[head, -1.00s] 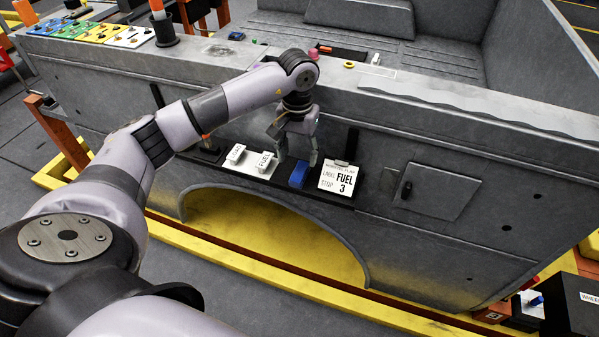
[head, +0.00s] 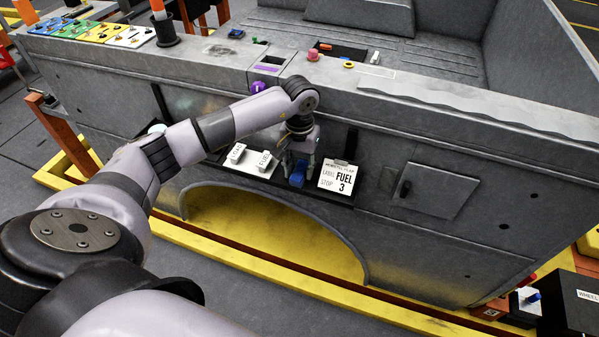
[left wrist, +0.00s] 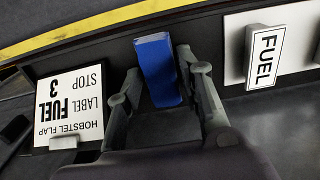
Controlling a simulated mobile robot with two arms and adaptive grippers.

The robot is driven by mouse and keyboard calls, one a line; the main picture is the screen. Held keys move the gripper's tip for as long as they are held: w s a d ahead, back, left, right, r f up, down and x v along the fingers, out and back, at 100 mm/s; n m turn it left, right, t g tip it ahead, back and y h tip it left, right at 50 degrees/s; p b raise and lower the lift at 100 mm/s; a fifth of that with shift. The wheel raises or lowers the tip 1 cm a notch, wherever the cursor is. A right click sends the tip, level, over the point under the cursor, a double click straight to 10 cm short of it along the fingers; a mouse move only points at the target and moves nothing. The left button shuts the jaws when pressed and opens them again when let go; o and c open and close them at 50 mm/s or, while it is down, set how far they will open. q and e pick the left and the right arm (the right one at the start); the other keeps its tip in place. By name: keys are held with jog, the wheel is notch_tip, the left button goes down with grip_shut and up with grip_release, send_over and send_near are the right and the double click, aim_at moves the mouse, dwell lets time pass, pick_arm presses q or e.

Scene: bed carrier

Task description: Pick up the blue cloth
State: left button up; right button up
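The blue cloth (head: 297,178) is a small folded block on the narrow black shelf on the side of the grey vehicle body. It lies between the white FUEL label block and the HOBSTEL FLAP card. My left gripper (head: 300,165) is right above it, pointing down. In the left wrist view the cloth (left wrist: 158,68) lies between the two spread fingers of the gripper (left wrist: 165,85), with gaps visible at the sides. The cloth's near end is close to the palm. My right gripper is not in view.
The card (head: 338,177) reads "LABEL FUEL STOP 3" and stands just right of the cloth. The white FUEL label block (head: 263,160) is left of it. A purple knob (head: 258,87) and a red button (head: 313,54) are above. A yellow wheel arch opening lies below.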

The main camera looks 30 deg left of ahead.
aim_at(300, 170)
pick_arm(q)
jog(key=c, duration=0.5)
notch_tip(300, 170, up, 20)
jog(key=b, duration=0.1)
dwell(0.4)
